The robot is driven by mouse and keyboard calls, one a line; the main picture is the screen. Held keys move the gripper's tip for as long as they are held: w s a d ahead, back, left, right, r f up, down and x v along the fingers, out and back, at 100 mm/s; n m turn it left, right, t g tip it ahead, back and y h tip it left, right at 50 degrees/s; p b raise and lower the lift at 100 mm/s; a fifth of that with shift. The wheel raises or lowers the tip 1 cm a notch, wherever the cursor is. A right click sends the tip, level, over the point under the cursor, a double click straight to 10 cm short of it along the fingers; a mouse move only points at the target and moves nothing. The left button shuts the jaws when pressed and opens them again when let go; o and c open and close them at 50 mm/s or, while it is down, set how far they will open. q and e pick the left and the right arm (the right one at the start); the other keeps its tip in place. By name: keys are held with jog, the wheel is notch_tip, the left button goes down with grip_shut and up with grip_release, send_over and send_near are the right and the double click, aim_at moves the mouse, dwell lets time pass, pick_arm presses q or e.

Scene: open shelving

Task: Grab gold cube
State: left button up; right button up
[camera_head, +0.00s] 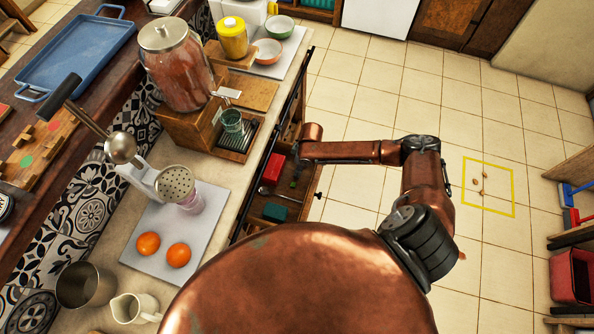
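I cannot make out a gold cube. The open drawer (311,191) under the counter holds a red block (272,170) and a teal block (274,212). My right arm reaches in from the right, and its copper end is over the drawer's far part. The dark tip of my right gripper (299,168) shows small below it, just right of the red block; its fingers are too small and covered to read. Part of the drawer is hidden by my arm and the counter edge. My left gripper is not in view.
The counter (216,228) holds a large jar (177,65), a wooden stand (190,130), two oranges (178,254), a metal pot (86,286) and a cream jug (134,307). A yellow square (489,212) marks the floor at right, with small pieces inside. Tiled floor around it is clear.

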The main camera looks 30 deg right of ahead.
jog(key=shift+c, duration=0.7)
jog(key=c, duration=0.7)
jog(key=shift+r, duration=0.1)
